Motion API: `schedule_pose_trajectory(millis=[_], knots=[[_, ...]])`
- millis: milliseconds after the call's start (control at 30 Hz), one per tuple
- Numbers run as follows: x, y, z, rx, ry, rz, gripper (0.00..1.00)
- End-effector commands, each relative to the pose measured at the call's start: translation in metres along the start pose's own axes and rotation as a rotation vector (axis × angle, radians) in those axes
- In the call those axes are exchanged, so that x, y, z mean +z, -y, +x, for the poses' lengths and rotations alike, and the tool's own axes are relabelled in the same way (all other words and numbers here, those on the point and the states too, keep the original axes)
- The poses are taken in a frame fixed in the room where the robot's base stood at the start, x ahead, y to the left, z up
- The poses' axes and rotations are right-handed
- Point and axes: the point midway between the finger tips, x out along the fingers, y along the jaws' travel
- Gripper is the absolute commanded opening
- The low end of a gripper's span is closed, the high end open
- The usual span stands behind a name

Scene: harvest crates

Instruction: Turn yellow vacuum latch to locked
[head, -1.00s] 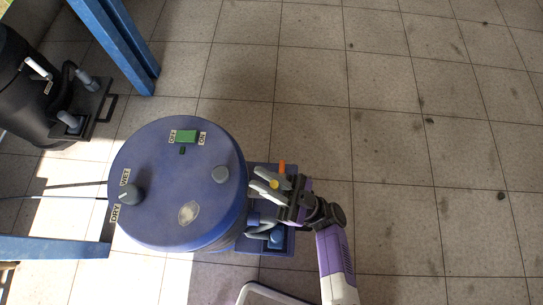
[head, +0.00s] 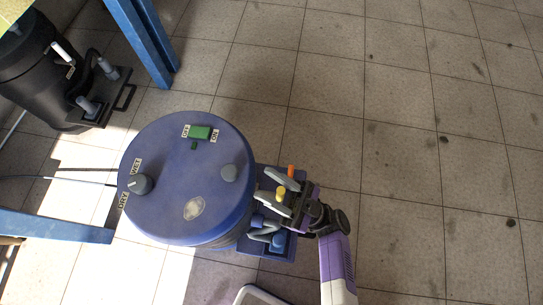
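The blue vacuum (head: 165,220) stands on the floor, its round lid seen from above. A small yellow piece (head: 281,193), seemingly the latch, shows at the right side of the vacuum. My gripper (head: 272,193) is there, its two grey fingers apart on either side of the yellow piece. I cannot tell whether the fingers touch it. An orange piece (head: 291,171) stands just above the upper finger in the picture. The latch's lower part and its markings are hidden.
A black vacuum (head: 35,80) stands at upper left beside a blue post (head: 146,45). A light-rimmed object (head: 255,296) is at the bottom edge. The tiled floor at right is clear.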

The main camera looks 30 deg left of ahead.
Motion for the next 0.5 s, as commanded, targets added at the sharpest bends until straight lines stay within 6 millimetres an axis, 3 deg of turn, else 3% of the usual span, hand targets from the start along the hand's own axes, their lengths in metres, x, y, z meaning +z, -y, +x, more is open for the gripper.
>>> schedule_pose_trajectory(millis=[267,500], knots=[[0.000,-0.001,-0.004,-0.001,0.000,0.000,0.39],[0.000,-0.001,-0.036,0.002,0.002,0.002,0.39]])
